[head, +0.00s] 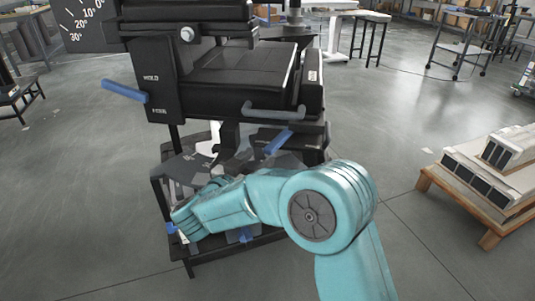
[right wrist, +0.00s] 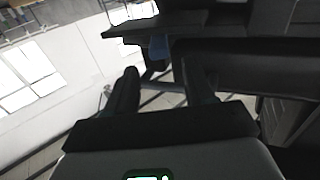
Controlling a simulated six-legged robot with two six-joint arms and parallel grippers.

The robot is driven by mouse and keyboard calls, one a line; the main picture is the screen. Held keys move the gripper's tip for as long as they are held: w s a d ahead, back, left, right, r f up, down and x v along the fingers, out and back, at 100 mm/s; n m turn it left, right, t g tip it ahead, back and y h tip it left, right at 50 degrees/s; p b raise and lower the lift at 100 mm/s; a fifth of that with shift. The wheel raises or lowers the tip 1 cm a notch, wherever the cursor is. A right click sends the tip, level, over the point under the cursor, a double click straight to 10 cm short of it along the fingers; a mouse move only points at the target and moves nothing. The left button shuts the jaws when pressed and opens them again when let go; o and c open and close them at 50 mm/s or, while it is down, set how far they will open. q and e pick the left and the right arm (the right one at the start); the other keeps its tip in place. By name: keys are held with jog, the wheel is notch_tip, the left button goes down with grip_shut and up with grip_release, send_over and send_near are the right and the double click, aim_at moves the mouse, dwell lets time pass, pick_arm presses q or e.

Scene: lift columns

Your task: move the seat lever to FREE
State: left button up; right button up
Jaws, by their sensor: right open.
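A blue lever (head: 125,91) sticks out to the left from a black side panel (head: 158,80) of the seat unit in the head view. The panel has small white lettering, apparently HOLD above and FREE lower; the lever meets it between the two. My right gripper (right wrist: 160,70) is open in the right wrist view, with nothing held. A blue part (right wrist: 158,47) shows beyond its fingertips, but I cannot tell which part it is. In the head view my teal right arm reaches low in front of the unit, well below the lever; its fingers are not clear there.
Another blue lever (head: 278,141) sits under the black seat cushion (head: 240,68), near a grey bar handle (head: 273,112). A dial plate (head: 88,22) with degree marks is at top left. A pallet (head: 490,190) with boxes stands at right. Open floor surrounds the unit.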

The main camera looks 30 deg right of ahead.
aim_at(267, 150)
jog(key=x, duration=0.5)
jog(key=shift+w+d+b, duration=0.1)
jog(key=shift+d+b, duration=0.1)
jog(key=shift+b, duration=0.2)
grip_shut()
